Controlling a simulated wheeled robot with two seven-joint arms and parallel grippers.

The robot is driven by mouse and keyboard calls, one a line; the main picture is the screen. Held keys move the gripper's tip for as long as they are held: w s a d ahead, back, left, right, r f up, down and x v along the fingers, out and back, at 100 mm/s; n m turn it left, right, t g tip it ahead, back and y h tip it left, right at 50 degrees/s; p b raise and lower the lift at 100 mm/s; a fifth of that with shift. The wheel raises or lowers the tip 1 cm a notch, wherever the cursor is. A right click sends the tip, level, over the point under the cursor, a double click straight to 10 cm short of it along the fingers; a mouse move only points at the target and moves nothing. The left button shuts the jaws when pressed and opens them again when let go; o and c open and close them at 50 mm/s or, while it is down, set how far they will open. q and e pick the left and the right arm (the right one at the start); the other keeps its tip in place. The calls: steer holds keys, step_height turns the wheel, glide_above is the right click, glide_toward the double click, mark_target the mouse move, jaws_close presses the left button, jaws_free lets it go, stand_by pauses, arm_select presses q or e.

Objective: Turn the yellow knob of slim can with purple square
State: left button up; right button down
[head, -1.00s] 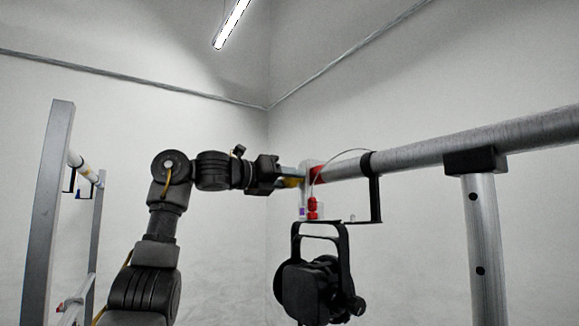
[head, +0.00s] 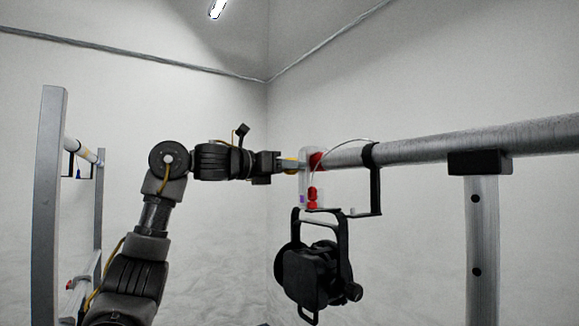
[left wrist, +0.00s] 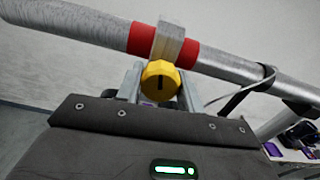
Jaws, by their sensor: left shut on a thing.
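The slim black can (head: 312,276) hangs in its yoke below the horizontal pipe, tilted. Its clamp (head: 314,172) sits on the pipe beside red tape, and a small purple square (head: 303,199) shows below the clamp. The yellow knob (head: 291,167) is at the clamp's left side, mostly hidden by my gripper in the head view. In the left wrist view the yellow knob (left wrist: 160,82) sits between the two grey fingers of my left gripper (left wrist: 161,90), which is shut on it. My left gripper (head: 288,165) reaches in level from the left. My right gripper is out of view.
The grey pipe (head: 450,145) runs to the right onto an upright post (head: 482,240). A black bracket (head: 375,185) and a thin safety cable are right of the clamp. A second metal frame (head: 48,210) stands at the left.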

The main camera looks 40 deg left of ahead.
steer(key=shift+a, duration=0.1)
arm_select(q)
steer(key=o, duration=1)
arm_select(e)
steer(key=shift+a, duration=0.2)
arm_select(q)
steer(key=b+v, duration=0.1)
steer(key=v, duration=1)
steer(key=shift+b, duration=0.35)
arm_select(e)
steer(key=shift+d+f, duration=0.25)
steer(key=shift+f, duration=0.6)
